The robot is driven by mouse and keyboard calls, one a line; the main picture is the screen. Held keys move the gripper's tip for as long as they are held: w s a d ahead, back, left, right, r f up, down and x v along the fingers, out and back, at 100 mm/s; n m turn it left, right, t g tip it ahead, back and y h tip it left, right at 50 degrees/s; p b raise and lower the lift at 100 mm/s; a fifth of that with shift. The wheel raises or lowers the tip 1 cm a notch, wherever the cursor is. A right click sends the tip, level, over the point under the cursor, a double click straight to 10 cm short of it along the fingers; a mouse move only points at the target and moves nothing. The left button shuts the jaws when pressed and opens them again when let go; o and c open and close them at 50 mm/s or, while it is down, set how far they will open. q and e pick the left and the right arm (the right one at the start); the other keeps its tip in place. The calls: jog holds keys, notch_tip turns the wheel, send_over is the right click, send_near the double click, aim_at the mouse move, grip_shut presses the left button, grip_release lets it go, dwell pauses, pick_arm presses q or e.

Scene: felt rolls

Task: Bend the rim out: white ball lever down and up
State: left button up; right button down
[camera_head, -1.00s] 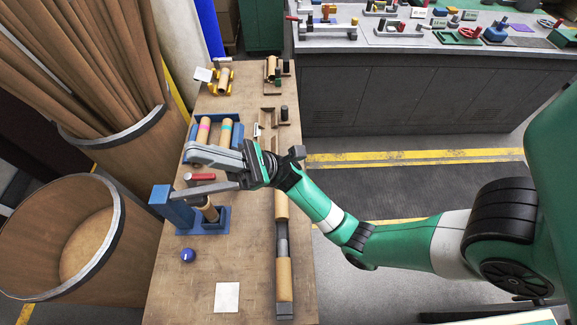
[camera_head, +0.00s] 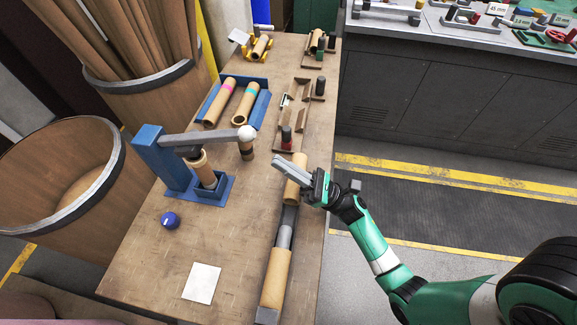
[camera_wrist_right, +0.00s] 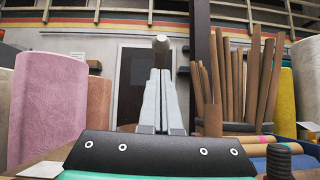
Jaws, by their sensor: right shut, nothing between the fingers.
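The blue press (camera_head: 160,165) stands at the table's left edge. Its grey lever (camera_head: 200,138) runs to the right, roughly level, and ends in the white ball (camera_head: 247,133). A cardboard tube (camera_head: 204,172) stands upright under the lever in the press's blue base; its upper rim is partly hidden. My right gripper (camera_head: 276,160) is shut and empty, right of the white ball and apart from it. Its closed fingers (camera_wrist_right: 155,95) show in the right wrist view, with a grey round-ended shape just above them that I cannot identify. My left gripper is out of view.
A blue tray (camera_head: 260,103) holds two banded tubes behind the press. A trough with tubes (camera_head: 275,275) runs along the right edge. A blue knob (camera_head: 170,220) and white sheet (camera_head: 202,281) lie in front.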

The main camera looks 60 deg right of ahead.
jog(key=x, duration=0.6)
jog(key=shift+r, duration=0.1)
